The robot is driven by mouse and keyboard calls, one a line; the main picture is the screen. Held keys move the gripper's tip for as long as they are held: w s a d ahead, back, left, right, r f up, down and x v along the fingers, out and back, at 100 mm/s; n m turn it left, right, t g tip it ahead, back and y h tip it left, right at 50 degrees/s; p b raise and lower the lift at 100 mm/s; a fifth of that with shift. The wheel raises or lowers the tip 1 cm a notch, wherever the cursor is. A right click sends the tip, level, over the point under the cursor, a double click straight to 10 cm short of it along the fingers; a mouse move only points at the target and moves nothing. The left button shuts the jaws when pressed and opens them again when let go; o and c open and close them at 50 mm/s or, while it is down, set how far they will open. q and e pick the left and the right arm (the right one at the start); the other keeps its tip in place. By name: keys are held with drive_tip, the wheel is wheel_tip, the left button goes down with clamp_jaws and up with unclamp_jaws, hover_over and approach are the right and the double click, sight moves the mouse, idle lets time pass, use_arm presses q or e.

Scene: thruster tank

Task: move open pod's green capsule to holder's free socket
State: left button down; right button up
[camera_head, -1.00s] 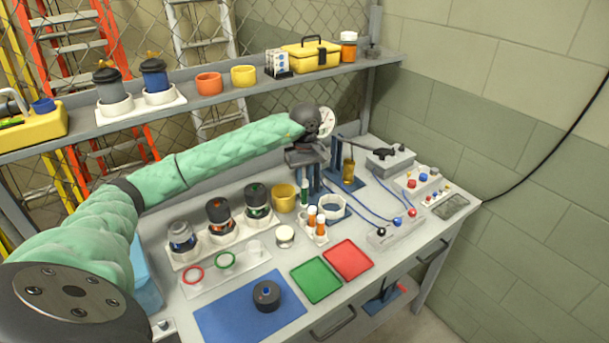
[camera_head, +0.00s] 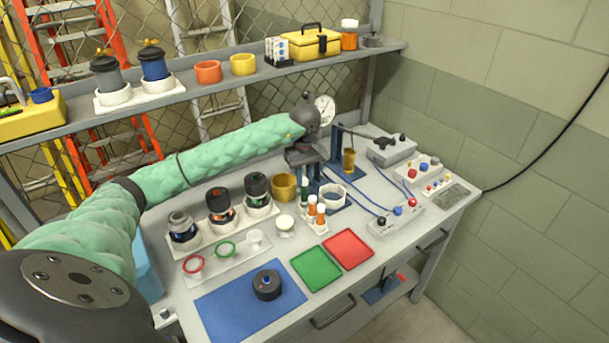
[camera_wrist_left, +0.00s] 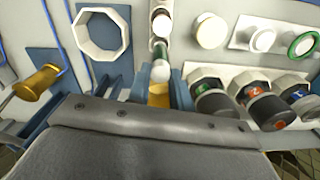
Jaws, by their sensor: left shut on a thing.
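My left gripper (camera_head: 304,178) is shut on the green capsule (camera_head: 305,186), which hangs roughly upright at the back end of the white holder (camera_head: 320,229). Two orange capsules with white caps (camera_head: 320,213) stand in the holder. In the left wrist view the capsule's pale end (camera_wrist_left: 161,73) shows between my blue fingers, its green body pointing to the holder. I cannot tell whether its lower end is inside a socket. Three pods stand in a white rack; the left pod (camera_head: 182,226) has a grey top, unlike its dark-topped neighbours (camera_head: 221,204). My right gripper is out of view.
A mustard cup (camera_head: 284,187) and a white-lidded jar (camera_head: 286,225) stand close to the holder. A white octagonal ring (camera_head: 333,193) lies behind it. A dark lid (camera_head: 267,284) rests on the blue mat (camera_head: 225,314). Green (camera_head: 315,268) and red (camera_head: 348,249) trays are empty.

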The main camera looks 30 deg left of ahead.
sight(305, 179)
use_arm(q)
drive_tip(key=shift+b, duration=1.05)
idle(1.0)
drive_tip(key=shift+f+b, duration=1.95)
drive_tip(key=shift+f, duration=0.05)
idle(0.5)
idle(0.4)
drive_tip(key=c, duration=1.2)
unclamp_jaws()
drive_tip(key=shift+o, duration=0.2)
drive_tip(key=shift+r+b, duration=0.35)
drive_tip(key=shift+r, duration=0.15)
wheel_tip(305, 179, up, 5)
drive_tip(key=shift+r+b, duration=0.2)
drive_tip(key=shift+b, duration=0.75)
drive_tip(key=shift+r, duration=0.7)
